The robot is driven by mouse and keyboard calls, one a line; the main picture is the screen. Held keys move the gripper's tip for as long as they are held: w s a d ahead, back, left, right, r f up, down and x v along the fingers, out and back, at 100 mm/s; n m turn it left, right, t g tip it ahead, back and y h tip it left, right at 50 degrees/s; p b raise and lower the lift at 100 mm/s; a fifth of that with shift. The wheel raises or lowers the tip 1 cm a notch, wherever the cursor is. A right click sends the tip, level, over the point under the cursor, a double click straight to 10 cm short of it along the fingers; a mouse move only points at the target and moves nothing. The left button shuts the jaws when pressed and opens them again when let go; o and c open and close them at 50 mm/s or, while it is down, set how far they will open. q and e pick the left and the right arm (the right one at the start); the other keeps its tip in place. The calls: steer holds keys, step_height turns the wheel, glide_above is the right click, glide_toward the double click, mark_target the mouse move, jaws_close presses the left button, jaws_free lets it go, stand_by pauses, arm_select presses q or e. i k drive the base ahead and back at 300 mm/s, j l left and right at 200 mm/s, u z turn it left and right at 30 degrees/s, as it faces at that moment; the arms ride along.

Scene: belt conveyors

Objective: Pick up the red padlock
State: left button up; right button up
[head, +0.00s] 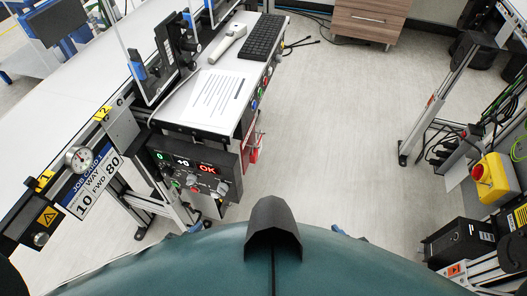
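A small red object, which looks like the red padlock (253,155), hangs at the right side of the control box under the small white table. Its details are too small to make out. A dark rounded shape at the bottom left corner may be part of my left arm. No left gripper fingers can be made out there, so its opening cannot be told. Nothing of my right gripper shows. No gripper is seen near the red object.
The control box (212,187) has a lit display and knobs. The white table (197,117) above it holds a scanner (229,42), a keyboard (263,36) and paper. A conveyor runs along the left. The floor (325,125) right of the box is clear.

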mark_target(254, 156)
steer(key=i+l, duration=0.1)
steer(key=l, duration=0.25)
steer(key=i+l, duration=0.1)
steer(key=l, duration=0.25)
steer(key=i+l, duration=0.1)
steer(key=l, duration=0.3)
steer(key=l+u, duration=0.3)
steer(key=u, duration=0.15)
steer(key=i+l+u, duration=0.1)
steer(key=l+u, duration=0.25)
steer(key=u, duration=1.05)
